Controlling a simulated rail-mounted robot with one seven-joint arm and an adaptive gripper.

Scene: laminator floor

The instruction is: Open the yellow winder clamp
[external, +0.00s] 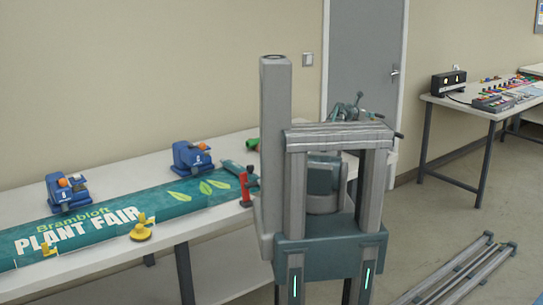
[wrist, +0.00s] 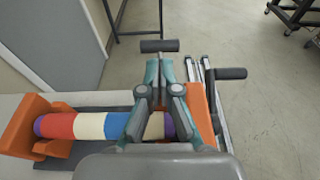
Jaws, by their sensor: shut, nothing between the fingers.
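My gripper (wrist: 158,62) is shut and empty in the wrist view, its teal fingers pointing away from the camera. The fingertips appear close to a dark grey bar (wrist: 158,46); whether they touch it I cannot tell. A striped roll (wrist: 90,125) in red, cream, blue and purple lies below and left of the fingers, in an orange holder (wrist: 32,118). No yellow clamp shows clearly in the wrist view. In the external view, a yellow fitting (external: 143,230) sits at the front edge of the green banner; whether it is the winder clamp I cannot tell.
A second dark handle (wrist: 230,73) is right of the fingers. Two blue devices (external: 68,190) (external: 192,158) stand behind the banner (external: 100,227) on the long white table. Metal rails (external: 460,270) lie on the floor.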

